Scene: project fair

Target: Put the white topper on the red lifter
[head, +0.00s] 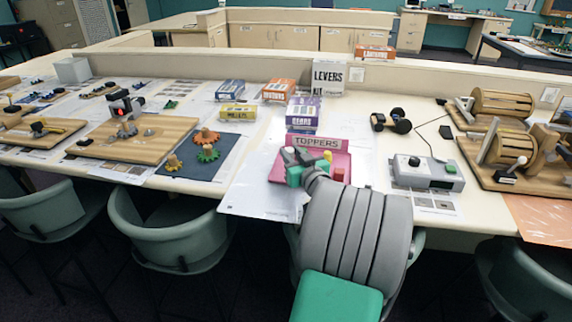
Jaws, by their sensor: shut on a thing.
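My gripper (292,158) is low over the pink tray (341,161) labelled TOPPERS, at the middle of the table. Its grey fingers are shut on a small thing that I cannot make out. I cannot pick out a white topper; my gripper hides part of the tray. A yellow piece (327,156) and a red piece (340,174) are in the tray, right of my fingers. A black device with red parts (116,94) stands on the wooden board at the left, far from my gripper. I cannot tell if it is the red lifter.
Several small boxes, including a purple one (302,114), stand behind the tray. A dark mat (228,150) with orange and green gears lies left of it. A grey control box (428,174) and a black wheeled piece (391,120) are to the right. Chairs line the front edge.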

